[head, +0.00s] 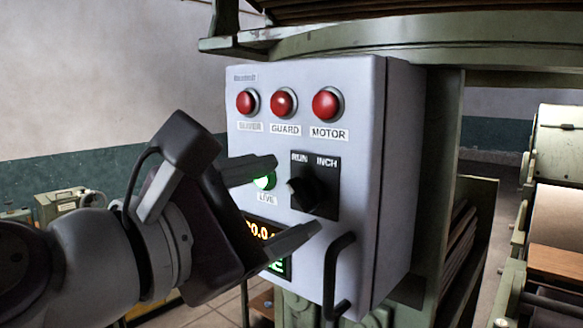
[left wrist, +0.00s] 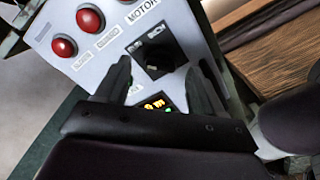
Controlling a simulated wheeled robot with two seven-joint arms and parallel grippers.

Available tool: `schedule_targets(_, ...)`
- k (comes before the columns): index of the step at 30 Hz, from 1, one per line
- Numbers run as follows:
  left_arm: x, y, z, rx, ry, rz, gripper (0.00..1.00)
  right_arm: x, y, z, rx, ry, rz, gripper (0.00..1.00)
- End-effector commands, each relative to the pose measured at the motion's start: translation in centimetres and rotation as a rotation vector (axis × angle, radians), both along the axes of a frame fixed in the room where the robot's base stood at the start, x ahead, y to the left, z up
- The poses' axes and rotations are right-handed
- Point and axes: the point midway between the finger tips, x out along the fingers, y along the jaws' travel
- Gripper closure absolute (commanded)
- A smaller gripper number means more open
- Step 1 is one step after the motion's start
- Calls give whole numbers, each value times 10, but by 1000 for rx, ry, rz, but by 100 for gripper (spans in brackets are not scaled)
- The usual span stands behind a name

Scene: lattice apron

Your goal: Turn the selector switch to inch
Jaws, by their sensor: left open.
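The selector switch (head: 313,192) is a black knob on a black plate, on the front of a grey control box (head: 353,95). The plate is marked RUN at upper left and INCH at upper right. A pale mark on the knob shows at its left side, nearer the RUN side. My left gripper (head: 294,196) is open, with one finger above left of the switch and one below it. In the left wrist view the switch (left wrist: 157,58) appears between the fingertips of my left gripper (left wrist: 164,65). I cannot tell whether they touch it. My right gripper is not in view.
Red lamps sit above the switch, including the MOTOR lamp (head: 327,105). A lit green LIVE lamp (head: 264,181) and a display (head: 262,232) lie partly behind my left gripper. A dark handle (head: 338,275) sticks out at the box's lower right.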

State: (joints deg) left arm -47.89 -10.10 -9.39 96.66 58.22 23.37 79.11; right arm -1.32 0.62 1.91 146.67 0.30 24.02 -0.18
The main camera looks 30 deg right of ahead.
Motion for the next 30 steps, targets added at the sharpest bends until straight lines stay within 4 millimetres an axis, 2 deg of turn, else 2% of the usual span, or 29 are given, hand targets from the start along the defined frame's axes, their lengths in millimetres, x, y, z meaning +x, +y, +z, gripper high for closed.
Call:
schedule_targets(3, 7, -16, 2, -1, 0, -1, 32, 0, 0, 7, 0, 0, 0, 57)
schedule_targets(6, 10, -23, 0, 1, -1, 1, 32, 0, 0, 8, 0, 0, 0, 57)
schedule_targets(15, 11, -26, -1, 0, -1, 1, 32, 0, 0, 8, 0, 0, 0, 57)
schedule_targets(20, 11, -26, -1, 1, -2, 1, 84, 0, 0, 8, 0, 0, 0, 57)
schedule_targets(21, 11, -26, -1, 1, -2, 1, 88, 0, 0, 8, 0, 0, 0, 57)
schedule_targets(30, 11, -25, -1, 12, -32, 1, 88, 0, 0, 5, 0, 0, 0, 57)
